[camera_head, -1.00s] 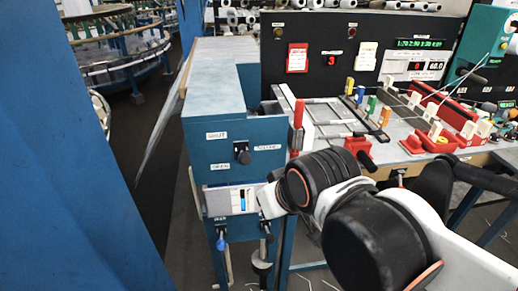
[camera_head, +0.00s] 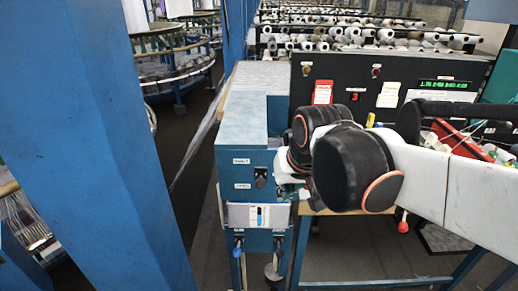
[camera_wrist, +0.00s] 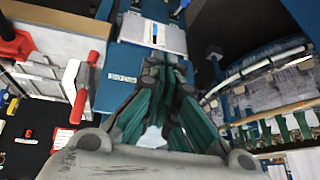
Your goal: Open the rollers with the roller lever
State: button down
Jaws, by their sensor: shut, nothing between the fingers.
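The blue machine cabinet (camera_head: 243,130) stands left of centre in the head view. A small black lever knob (camera_head: 261,177) is on its front, beside one label above (camera_head: 241,161) and one below (camera_head: 242,186). My gripper (camera_wrist: 168,68) is shut and empty in the wrist view, its green-padded fingers together in front of the blue panel (camera_wrist: 118,97). A white label (camera_wrist: 122,78) shows left of the fingertips. The knob does not show clearly there and may be behind the fingers. In the head view my arm hides most of the gripper, right of the knob.
A red handle (camera_wrist: 82,88) stands left of my gripper in the wrist view. A blue column (camera_head: 90,140) fills the left of the head view.

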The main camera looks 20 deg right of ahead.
jog(key=w+d+r+m+g+p, duration=0.1)
jog(key=w+r+m+g+p, duration=0.1)
jog(key=w+r+p, duration=0.7)
jog(key=w+p, duration=0.3)
jog(key=shift+w+d+r+m, duration=0.3)
jog(key=shift+w+d+m, duration=0.05)
jog(key=shift+m, duration=0.05)
jog(key=b, duration=0.1)
send_over(261, 180)
jog(key=w+d, duration=0.3)
jog(key=w, duration=0.1)
notch_tip(261, 180, down, 10)
jog(key=s+f, duration=0.1)
jog(key=s+a+f, duration=0.1)
jog(key=f, duration=0.1)
jog(key=shift+a+b, duration=0.15)
jog(key=shift+b, duration=0.25)
